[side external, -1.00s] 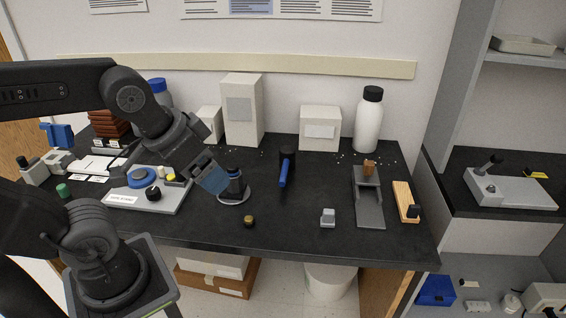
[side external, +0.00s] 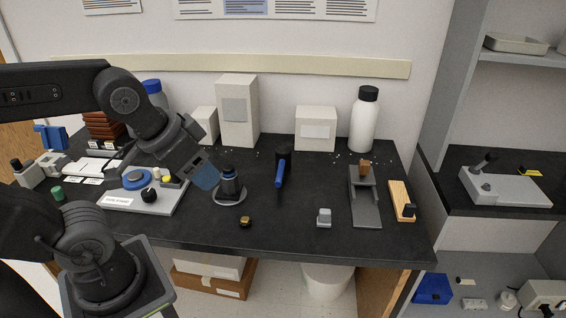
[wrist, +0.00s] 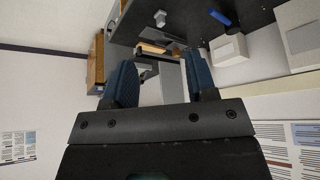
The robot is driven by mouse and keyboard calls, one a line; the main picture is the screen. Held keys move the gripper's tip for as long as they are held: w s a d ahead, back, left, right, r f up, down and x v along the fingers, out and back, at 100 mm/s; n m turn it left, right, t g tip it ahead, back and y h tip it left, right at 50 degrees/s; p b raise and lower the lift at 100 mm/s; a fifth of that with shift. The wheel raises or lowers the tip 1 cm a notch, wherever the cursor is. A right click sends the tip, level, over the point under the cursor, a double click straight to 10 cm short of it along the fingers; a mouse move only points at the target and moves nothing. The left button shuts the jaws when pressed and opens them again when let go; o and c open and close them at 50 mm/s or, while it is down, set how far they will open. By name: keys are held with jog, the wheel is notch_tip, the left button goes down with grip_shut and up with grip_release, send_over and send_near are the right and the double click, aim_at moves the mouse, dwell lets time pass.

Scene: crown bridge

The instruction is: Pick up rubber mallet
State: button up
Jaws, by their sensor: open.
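The rubber mallet (side external: 282,166) lies on the black bench near its middle in the side external view, with a blue handle toward the front and a dark head toward the back. Its blue handle (wrist: 220,18) also seems to show at the top of the wrist view. My gripper (side external: 208,178) is above the bench, left of the mallet and apart from it. In the wrist view my gripper (wrist: 163,85) has its two blue fingers spread, with nothing between them.
A dark round-based piece (side external: 229,187) stands between my gripper and the mallet. White boxes (side external: 238,112) and a black-capped bottle (side external: 365,120) line the back. A grey stand (side external: 365,205) and wooden block (side external: 401,198) are at right. Bench around the mallet is mostly clear.

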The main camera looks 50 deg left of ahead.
jog(key=w+a+n+g+y, duration=0.1)
jog(key=w+a+n+y, duration=0.2)
jog(key=w, duration=0.9)
jog(key=n+g+y, duration=0.2)
jog(key=n+g, duration=0.1)
jog(key=n, duration=0.3)
send_over(282, 167)
jog(key=d, duration=0.2)
jog(key=f, duration=2.1)
jog(key=shift+s+f, duration=0.3)
jog(key=shift+x, duration=3.25)
jog(key=shift+s+d+f, duration=0.15)
jog(key=shift+s, duration=0.05)
jog(key=shift+f, duration=0.25)
jog(key=shift+r, duration=0.1)
grip_shut()
